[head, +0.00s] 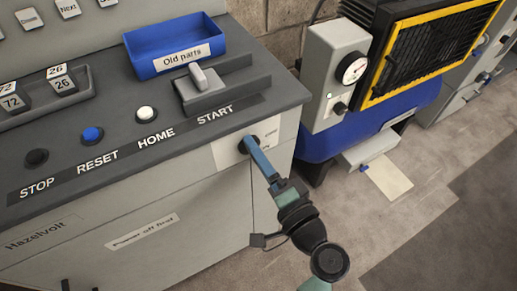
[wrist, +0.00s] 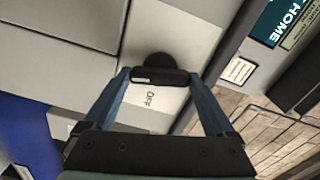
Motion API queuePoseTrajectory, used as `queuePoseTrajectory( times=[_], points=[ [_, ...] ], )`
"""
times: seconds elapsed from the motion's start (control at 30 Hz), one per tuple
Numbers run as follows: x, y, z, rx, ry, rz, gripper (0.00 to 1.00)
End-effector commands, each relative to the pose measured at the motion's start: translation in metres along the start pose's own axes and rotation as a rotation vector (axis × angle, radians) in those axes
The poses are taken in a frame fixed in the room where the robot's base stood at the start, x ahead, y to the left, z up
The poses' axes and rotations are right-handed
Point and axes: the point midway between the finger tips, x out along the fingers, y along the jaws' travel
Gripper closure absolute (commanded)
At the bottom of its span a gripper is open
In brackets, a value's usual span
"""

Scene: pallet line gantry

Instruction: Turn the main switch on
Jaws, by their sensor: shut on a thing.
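The main switch is a black rotary knob with a bar handle; it shows in the wrist view (wrist: 158,59). It sits on a pale plate (head: 228,152) on the front face of the grey console. In the wrist view, the word OFF is printed on the plate below the bar, and a white mark is at the bar's left end. My gripper (wrist: 160,80) has its two blue fingers at the bar's two ends, shut on it. In the head view, my gripper (head: 248,146) largely hides the knob. Small print right of it is unreadable.
The console top holds STOP (head: 36,157), RESET (head: 93,134) and HOME (head: 146,113) buttons, a START lever (head: 201,85) and a blue Old parts bin (head: 165,65). A gauge box (head: 327,95) and a blue machine stand to the right.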

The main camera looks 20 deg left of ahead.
Motion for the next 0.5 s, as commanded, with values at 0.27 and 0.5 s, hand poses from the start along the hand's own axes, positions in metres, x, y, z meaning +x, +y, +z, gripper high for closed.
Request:
queuePoseTrajectory(
  times=[0.27, 0.5],
  points=[
    [-0.0005, -0.0010, -0.0006, 0.174, 0.001, 0.001, 0.66],
    [-0.0005, -0.0001, -0.0005, 0.249, 0.001, 0.000, 0.66]
  ],
)
